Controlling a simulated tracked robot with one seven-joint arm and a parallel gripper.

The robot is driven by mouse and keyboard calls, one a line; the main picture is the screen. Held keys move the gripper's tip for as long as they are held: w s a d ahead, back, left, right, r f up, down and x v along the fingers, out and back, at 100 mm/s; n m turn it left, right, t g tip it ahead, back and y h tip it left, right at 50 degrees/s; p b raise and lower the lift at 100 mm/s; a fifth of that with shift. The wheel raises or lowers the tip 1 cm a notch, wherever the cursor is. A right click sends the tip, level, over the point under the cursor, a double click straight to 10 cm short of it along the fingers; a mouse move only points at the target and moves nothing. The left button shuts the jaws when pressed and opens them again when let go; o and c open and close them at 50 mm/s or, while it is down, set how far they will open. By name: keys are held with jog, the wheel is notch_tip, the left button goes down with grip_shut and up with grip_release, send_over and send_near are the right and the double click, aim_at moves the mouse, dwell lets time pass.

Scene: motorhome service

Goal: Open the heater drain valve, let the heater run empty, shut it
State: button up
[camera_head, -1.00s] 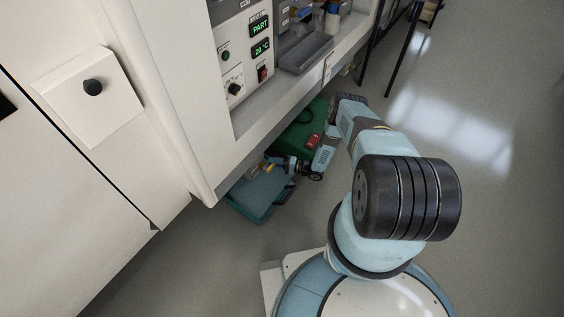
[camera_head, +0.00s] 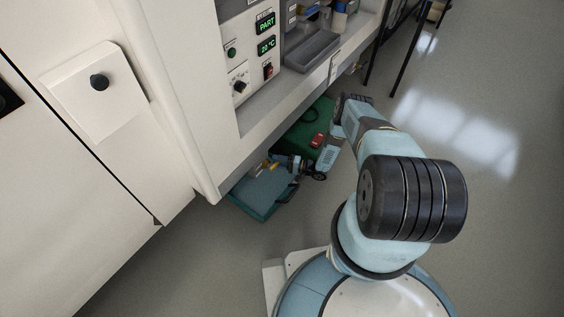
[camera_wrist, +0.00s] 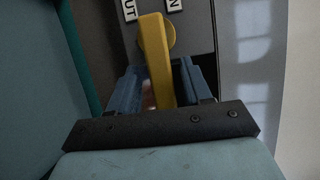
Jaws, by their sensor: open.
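The yellow valve lever (camera_wrist: 157,55) shows in the wrist view, with its round hub at the top on a dark plate. Two white labels flank the hub, cut by the frame edge; "UT" and "N" can be read. My gripper (camera_wrist: 160,80) is open, one blue finger on each side of the lever's lower part. Contact cannot be told. In the head view my gripper (camera_head: 284,161) is low under the cabinet edge, by a small yellow part. A panel display (camera_head: 266,23) reads "PART"; another (camera_head: 267,46) reads "20 °C". No flowing water can be made out.
The cabinet's lower edge (camera_head: 285,112) overhangs this spot. Grey floor (camera_head: 480,220) to the right is clear.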

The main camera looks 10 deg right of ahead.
jog(key=v, duration=1.3)
jog(key=shift+d, duration=0.3)
jog(key=shift+s+f, duration=0.1)
jog(key=shift+s, duration=0.1)
